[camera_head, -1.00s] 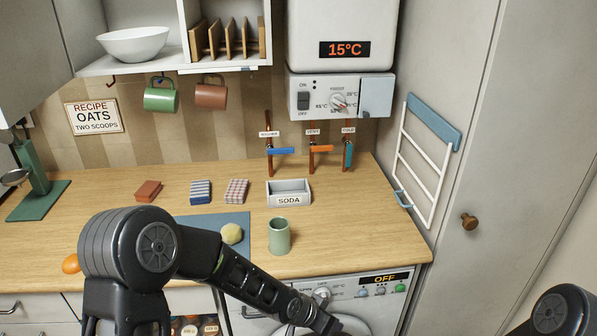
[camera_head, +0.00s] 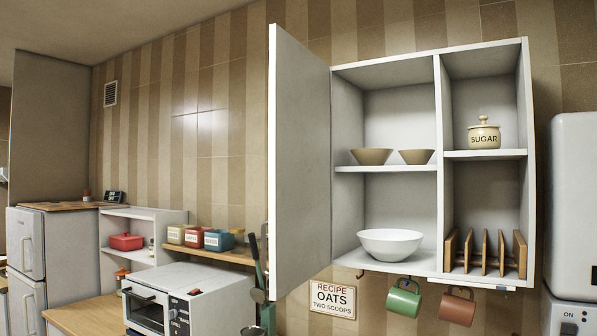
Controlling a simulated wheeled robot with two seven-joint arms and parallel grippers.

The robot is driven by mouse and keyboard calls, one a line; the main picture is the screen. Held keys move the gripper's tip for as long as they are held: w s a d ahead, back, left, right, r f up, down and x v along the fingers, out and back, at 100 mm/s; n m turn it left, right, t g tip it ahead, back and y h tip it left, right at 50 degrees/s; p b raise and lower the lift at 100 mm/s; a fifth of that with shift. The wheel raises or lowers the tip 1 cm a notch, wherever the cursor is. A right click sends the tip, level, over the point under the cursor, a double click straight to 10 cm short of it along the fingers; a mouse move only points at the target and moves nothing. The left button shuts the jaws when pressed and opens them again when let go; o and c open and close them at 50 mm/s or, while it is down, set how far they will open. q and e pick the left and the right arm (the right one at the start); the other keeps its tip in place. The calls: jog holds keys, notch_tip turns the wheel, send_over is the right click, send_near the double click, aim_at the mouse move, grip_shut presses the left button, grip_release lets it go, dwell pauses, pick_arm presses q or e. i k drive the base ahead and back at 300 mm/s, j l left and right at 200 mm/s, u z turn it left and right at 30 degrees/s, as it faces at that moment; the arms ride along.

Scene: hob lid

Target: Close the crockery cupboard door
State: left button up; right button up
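The crockery cupboard (camera_head: 435,60) hangs on the tiled wall at the right of the head view. Its white door (camera_head: 300,165) is hinged on the cupboard's left side and stands wide open, swung out toward me. Inside the left part are two small tan bowls (camera_head: 371,156) on the upper shelf and a large white bowl (camera_head: 390,243) below. The right part holds a sugar jar (camera_head: 484,133) above and a wooden rack (camera_head: 486,252) below. Neither of my grippers shows in this view.
A green mug (camera_head: 404,298) and a brown mug (camera_head: 458,306) hang from hooks under the cupboard. A recipe sign (camera_head: 333,297) is on the wall below. A white oven (camera_head: 185,295) stands at lower left, with utensils (camera_head: 262,280) below the door. A white boiler (camera_head: 570,210) is close on the right.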

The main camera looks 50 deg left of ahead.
aim_at(298, 222)
jog(key=j+u, duration=0.15)
jog(key=j, duration=3.25)
jog(key=i, duration=0.05)
